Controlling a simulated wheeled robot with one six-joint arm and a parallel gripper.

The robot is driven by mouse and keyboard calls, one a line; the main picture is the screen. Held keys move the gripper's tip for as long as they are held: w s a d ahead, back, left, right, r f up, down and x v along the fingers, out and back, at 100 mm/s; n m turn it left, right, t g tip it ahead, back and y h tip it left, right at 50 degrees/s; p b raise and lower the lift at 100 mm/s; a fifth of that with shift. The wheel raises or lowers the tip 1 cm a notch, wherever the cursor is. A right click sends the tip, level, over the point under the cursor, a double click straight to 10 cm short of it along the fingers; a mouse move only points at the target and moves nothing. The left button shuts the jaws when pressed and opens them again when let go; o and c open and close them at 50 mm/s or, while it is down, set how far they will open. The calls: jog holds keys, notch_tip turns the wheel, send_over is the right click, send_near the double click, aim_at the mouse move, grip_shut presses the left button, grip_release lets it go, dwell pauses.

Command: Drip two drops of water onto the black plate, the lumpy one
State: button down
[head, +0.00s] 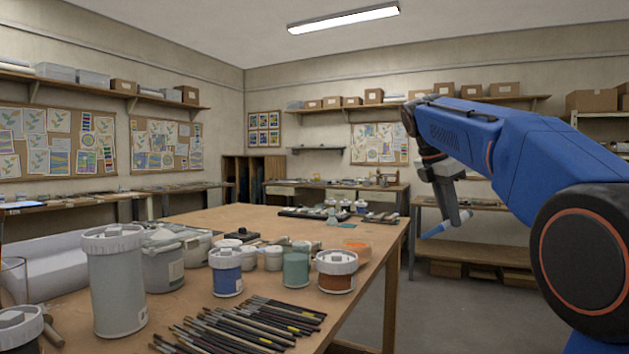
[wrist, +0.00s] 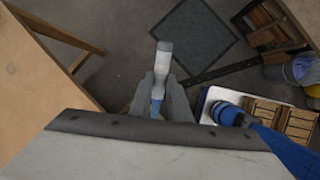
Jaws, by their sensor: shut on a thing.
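My gripper (wrist: 160,98) is shut on a slim pale tool with a blue part, which looks like a dropper (wrist: 162,62). In the head view my gripper (head: 460,216) hangs beyond the right edge of the table, over the floor. The dropper (head: 436,231) sticks out to its left, tilted, apart from the table. Whether it holds water cannot be told. I cannot make out a lumpy black plate for sure. A small dark piece (head: 242,234) lies among the pots, and a dark tray (head: 312,213) with small things lies at the table's far end.
The wooden table (head: 200,219) carries paint pots, such as a blue-labelled one (head: 226,272) and a brown one (head: 337,271). Several brushes (head: 240,326) lie in front. A clear glass (head: 14,278) stands at the left edge. A lower bench (head: 480,258) stands behind my gripper.

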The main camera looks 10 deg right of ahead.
jog(key=w+a+r+n+t+h, duration=0.1)
jog(key=a+r+n+t, duration=0.15)
jog(key=a, duration=0.85)
jog(key=w+a+r+n+t+h, duration=0.1)
jog(key=a+r+n+t, duration=0.15)
jog(key=a, duration=0.85)
jog(key=w+a+r+n+t+h, duration=0.1)
jog(key=a+r+t+h, duration=0.15)
jog(key=a, duration=0.95)
notch_tip(320, 180, down, 9)
jog(key=s+a, duration=0.1)
jog(key=a, duration=0.1)
jog(key=shift+s+a+r+g+y, duration=0.25)
jog(key=shift+g+y, duration=0.1)
jog(key=shift+y, duration=0.1)
jog(key=shift+w+d, duration=0.1)
jog(key=w+d+r, duration=0.1)
jog(key=d+r, duration=0.2)
jog(key=r, duration=0.6)
jog(key=shift+w+r, duration=0.2)
jog(key=shift+w, duration=0.05)
dwell(0.5)
